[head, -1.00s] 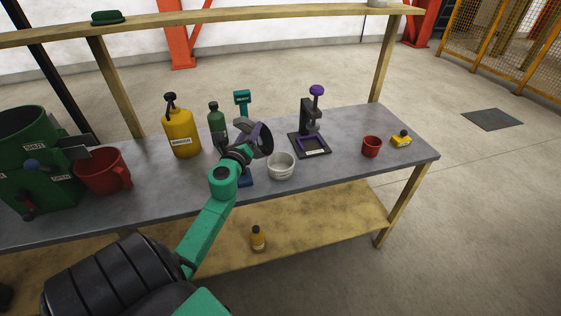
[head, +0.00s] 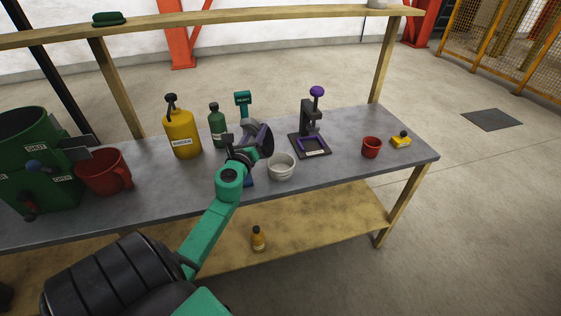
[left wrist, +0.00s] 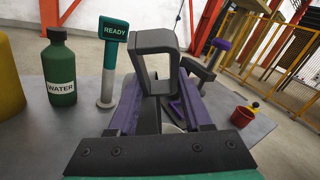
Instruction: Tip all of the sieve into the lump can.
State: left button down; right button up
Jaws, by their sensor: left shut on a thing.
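My left gripper (head: 252,141), with purple fingers, is shut on the handle of a dark round thing, which I take to be the sieve (head: 267,140). The sieve appears steeply tilted, nearly on edge, up and left of a pale grey bowl (head: 281,167) in the head view. Its inside is too small to read. In the left wrist view a dark grey loop (left wrist: 155,55) stands between the purple fingers. A small red can (head: 371,147) stands at the right of the bench and a larger red handled can (head: 104,172) at the left. No label marks either as the lump can.
A black and purple press (head: 310,135) stands right of the bowl. A yellow binder bottle (head: 182,133), green water bottle (head: 217,125) and teal READY sign (head: 242,98) stand behind my arm. A green machine (head: 35,165) is at far left, a yellow thing (head: 401,140) at right.

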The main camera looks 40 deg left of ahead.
pick_arm(q)
jog(key=shift+w+d+r+m+p, duration=0.25)
jog(key=shift+d+m+p, duration=0.1)
jog(key=shift+d+m, duration=0.15)
jog(key=shift+w+d+m, duration=0.3)
jog(key=shift+d, duration=0.25)
jog(key=shift+d+p, duration=0.15)
jog(key=shift+p, duration=0.15)
jog(key=shift+w+d+r+m, duration=0.1)
jog(key=shift+w+d+m, duration=0.2)
jog(key=shift+d, duration=0.1)
jog(key=shift+d+p, duration=0.15)
jog(key=shift+p, duration=0.15)
jog(key=shift+w+d+m+p, duration=0.25)
jog(key=shift+d+m, duration=0.2)
jog(key=shift+m, duration=0.1)
jog(key=shift+w+d+m+p, duration=0.2)
jog(key=shift+d+m+p, duration=0.05)
jog(key=shift+d+m, duration=0.25)
jog(key=shift+w+d+f+m+p, duration=0.1)
jog(key=shift+w+d+m+p, duration=0.2)
jog(key=shift+d+m, duration=0.3)
jog(key=shift+w+d+f+m+p, duration=0.1)
jog(key=shift+w+d+m+p, duration=0.15)
jog(key=shift+d+m, duration=0.25)
jog(key=shift+w+d+f+m+p, duration=0.1)
jog(key=shift+w+d+m+p, duration=0.1)
jog(key=shift+d+m+p, duration=0.3)
dwell(1.1)
